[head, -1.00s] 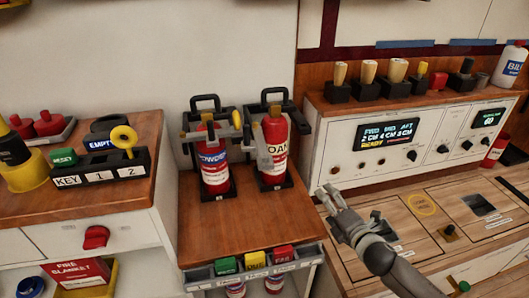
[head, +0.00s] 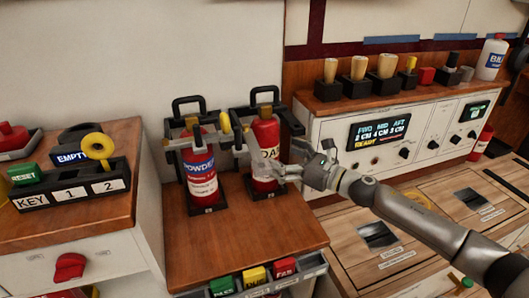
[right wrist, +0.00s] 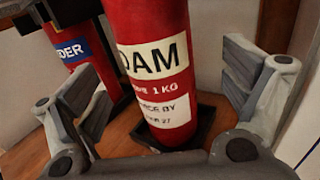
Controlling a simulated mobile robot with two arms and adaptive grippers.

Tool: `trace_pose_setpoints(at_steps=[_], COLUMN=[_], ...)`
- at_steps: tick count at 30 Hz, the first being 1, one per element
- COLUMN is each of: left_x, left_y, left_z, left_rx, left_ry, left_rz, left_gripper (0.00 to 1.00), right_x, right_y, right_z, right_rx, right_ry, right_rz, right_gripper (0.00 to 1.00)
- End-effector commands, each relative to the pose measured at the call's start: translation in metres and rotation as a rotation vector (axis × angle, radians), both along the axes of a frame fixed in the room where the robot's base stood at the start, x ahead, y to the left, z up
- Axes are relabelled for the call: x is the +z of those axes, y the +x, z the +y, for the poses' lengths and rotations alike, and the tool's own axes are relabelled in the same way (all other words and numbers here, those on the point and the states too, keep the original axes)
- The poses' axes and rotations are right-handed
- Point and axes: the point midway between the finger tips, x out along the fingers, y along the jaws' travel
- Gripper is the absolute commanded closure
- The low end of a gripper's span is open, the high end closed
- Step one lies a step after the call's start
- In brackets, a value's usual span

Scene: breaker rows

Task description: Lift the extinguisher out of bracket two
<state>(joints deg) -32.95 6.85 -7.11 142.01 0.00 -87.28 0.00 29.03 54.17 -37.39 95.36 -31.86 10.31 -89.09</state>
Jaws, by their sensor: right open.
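Two red extinguishers stand upright in black brackets on the wooden counter. The left one is the powder extinguisher (head: 200,170), with a blue label. The right one is the foam extinguisher (head: 265,132), in the right bracket (head: 279,110); it also shows in the right wrist view (right wrist: 155,65). No bracket number is readable. My right gripper (head: 266,166) is open at the foam extinguisher's lower body. In the right wrist view its fingers (right wrist: 165,88) stand on either side of the cylinder, with a visible gap on the right. My left gripper is not in view.
A key stand (head: 70,196) with a yellow ring is on the left counter. Coloured blocks (head: 255,275) sit in a rack at the counter's front. Bare counter (head: 235,232) lies before the brackets.

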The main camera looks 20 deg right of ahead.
Motion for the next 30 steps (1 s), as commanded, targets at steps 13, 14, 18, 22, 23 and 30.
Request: trace_pose_setpoints(at_steps=[13,14,18,22,23,30], left_x=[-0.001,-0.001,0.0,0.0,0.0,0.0], left_y=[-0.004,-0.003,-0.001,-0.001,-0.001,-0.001], left_z=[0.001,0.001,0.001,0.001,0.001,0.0], left_rx=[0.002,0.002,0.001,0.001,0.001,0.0], left_ry=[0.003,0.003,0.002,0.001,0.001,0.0], left_rz=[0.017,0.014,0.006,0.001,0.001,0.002], left_gripper=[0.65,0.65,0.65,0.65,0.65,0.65], right_x=[0.0,-0.001,-0.001,-0.002,-0.002,-0.002], right_y=[0.028,0.031,0.043,0.046,0.046,0.046], right_z=[0.024,0.026,0.034,0.037,0.037,0.037], right_rx=[0.0,0.0,0.0,-0.001,-0.001,0.0], right_ry=[0.001,0.0,0.001,0.001,0.0,0.001], right_rz=[-0.003,-0.002,0.0,0.001,0.001,0.001], right_gripper=[0.05,0.05,0.05,0.05,0.05,0.15])
